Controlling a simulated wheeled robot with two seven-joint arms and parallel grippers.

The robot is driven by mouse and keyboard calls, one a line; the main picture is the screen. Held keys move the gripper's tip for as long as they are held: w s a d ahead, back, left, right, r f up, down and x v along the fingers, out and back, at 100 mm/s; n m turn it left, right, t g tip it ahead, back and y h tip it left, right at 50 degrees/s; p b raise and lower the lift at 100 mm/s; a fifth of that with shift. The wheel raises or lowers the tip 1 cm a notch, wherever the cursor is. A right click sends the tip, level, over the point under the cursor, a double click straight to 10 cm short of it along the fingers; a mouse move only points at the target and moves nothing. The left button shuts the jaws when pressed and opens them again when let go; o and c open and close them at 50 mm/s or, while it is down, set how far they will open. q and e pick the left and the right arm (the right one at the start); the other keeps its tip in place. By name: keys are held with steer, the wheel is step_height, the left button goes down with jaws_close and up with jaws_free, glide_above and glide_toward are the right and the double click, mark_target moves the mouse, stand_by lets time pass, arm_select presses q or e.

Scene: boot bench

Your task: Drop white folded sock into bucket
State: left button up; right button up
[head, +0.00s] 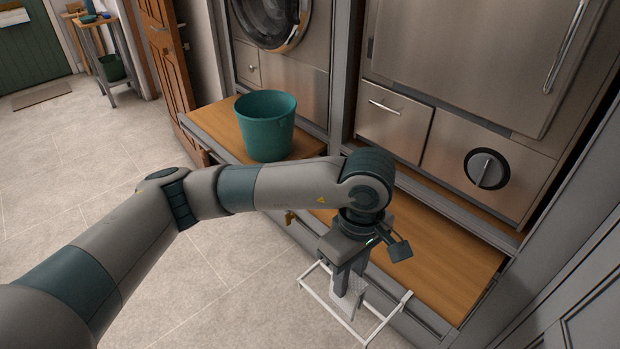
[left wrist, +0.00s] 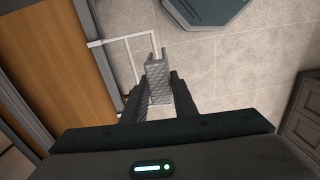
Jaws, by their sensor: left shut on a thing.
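A teal bucket (head: 265,128) stands upright on the wooden bench top (head: 437,262), left of centre in the head view. My left gripper (head: 350,285) points down in front of the bench's right part, right of the bucket and apart from it. It is shut on a pale grey-white folded sock (head: 355,292), partly hidden by the fingers. In the left wrist view the sock (left wrist: 158,82) sits between the fingertips. The bucket's inner floor is hidden. My right gripper is out of view.
A white thin-barred frame (head: 388,318) is around and below the left gripper, at the bench's front edge. Steel appliances (head: 450,60) stand behind the bench. A brown wooden door (head: 165,60) stands left of it. The tiled floor (head: 90,170) is mostly clear.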

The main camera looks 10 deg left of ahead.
arm_select(q)
steer(key=a+r+m, duration=0.2)
steer(key=a+m, duration=0.8)
steer(key=a, duration=0.9)
steer(key=shift+a, duration=0.25)
